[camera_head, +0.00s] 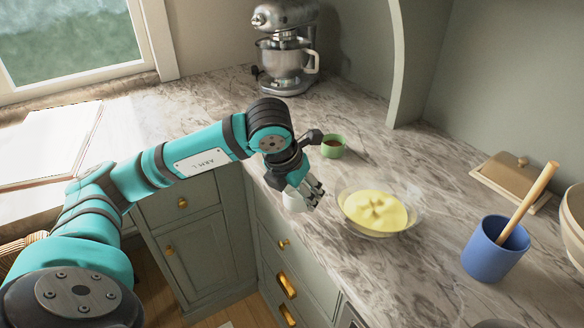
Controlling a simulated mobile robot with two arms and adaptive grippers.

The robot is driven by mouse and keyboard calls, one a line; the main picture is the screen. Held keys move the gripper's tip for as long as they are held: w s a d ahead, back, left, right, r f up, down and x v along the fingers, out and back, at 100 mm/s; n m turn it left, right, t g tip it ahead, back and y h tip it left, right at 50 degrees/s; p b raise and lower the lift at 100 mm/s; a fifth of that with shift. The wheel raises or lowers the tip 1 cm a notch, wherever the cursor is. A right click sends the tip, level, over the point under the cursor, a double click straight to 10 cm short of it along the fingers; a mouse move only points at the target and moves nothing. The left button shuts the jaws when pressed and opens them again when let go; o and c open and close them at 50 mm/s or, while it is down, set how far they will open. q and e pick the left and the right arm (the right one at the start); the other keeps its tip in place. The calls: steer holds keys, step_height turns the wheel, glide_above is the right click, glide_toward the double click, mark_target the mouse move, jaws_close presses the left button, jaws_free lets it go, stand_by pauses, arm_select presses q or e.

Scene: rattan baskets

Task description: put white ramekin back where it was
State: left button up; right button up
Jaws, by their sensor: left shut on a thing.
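The white ramekin (293,203) is small and pale, at the counter's front edge in the head view. My left gripper (305,196) comes in from above and is shut on it. The fingers hide part of the ramekin, and I cannot tell whether it touches the counter. The ramekin is left of a glass bowl of yellow batter (375,212). My right gripper is not in view.
A green cup (334,146) stands just behind my left gripper. A blue crock (494,248) with a wooden handle stands at right, near a covered butter dish (510,176). A stand mixer (286,48) is at the back.

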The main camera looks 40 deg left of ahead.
arm_select(q)
steer(key=w+a+p, duration=0.1)
steer(key=w+a, duration=0.1)
steer(key=w, duration=0.1)
steer(key=w+a+p, duration=0.1)
steer(key=w, duration=0.2)
steer(key=w+a+p, duration=0.1)
steer(key=w+a, duration=0.1)
steer(key=shift+w+a+f, duration=0.2)
steer(key=shift+w+a, duration=0.15)
steer(key=shift+w, duration=0.05)
steer(key=w, duration=0.1)
steer(key=w+a, duration=0.1)
steer(key=w, duration=0.1)
steer(key=shift+a+f+p, duration=0.25)
steer(key=shift+a+p, duration=0.05)
steer(key=shift+p, duration=0.1)
steer(key=shift+w+a+f, duration=0.15)
steer(key=shift+w+a, duration=0.2)
steer(key=shift+w, duration=0.05)
steer(key=shift+f, duration=0.2)
step_height(320, 180, down, 3)
steer(key=shift+p, duration=0.8)
steer(key=shift+f, duration=0.1)
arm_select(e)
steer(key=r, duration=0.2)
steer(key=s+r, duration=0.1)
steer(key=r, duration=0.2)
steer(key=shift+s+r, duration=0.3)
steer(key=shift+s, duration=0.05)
